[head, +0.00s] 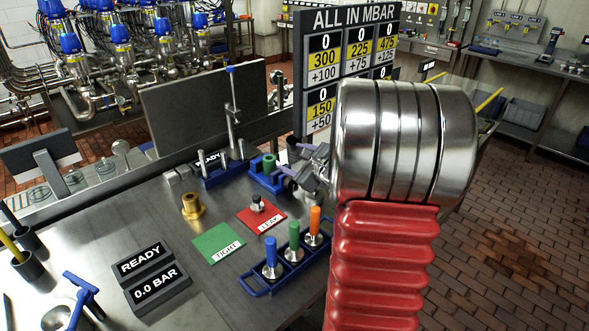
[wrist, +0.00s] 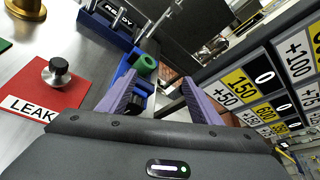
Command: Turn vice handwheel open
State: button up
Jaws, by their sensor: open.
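A blue vice (head: 262,181) stands on the steel bench with a green ring-shaped part (head: 269,162) in it. In the wrist view the green part (wrist: 146,64) shows just beyond my left finger. A dark ridged round piece (wrist: 138,102), which looks like the vice handwheel, shows beside the inner side of that finger and is partly hidden by it. My gripper (wrist: 162,82) is open, with its two purple fingers apart. In the head view my gripper (head: 291,168) is at the right side of the vice, and its contact with the handwheel cannot be told.
A red LEAK mat (head: 268,222) with a black-knobbed metal piece and a green TIGHT mat (head: 218,244) lie in front. A blue rack (head: 268,281) holds coloured-handled tools. A blue stand (head: 225,176) is left of the vice. The number board (head: 345,18) stands behind.

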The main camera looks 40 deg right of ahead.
jog(key=shift+r, duration=0.2)
jog(key=s+a+r+n+g+y, duration=0.2)
jog(key=a+n+y, duration=0.35)
jog(key=a, duration=0.95)
jog(key=s+a+r+n+g+y, duration=0.1)
jog(key=a+r+n+g+y, duration=0.15)
jog(key=a+n, duration=0.9)
jog(key=s+a+n+g+h, duration=0.1)
jog(key=s+a+n+g, duration=0.2)
jog(key=s+a+n, duration=0.6)
jog(key=s+a+f+n+h, duration=0.1)
jog(key=s+n+h, duration=0.3)
jog(key=s, duration=0.7)
jog(key=shift+s+a+n+g, duration=0.25)
jog(key=shift+a+n+g, duration=0.2)
jog(key=shift+n, duration=0.25)
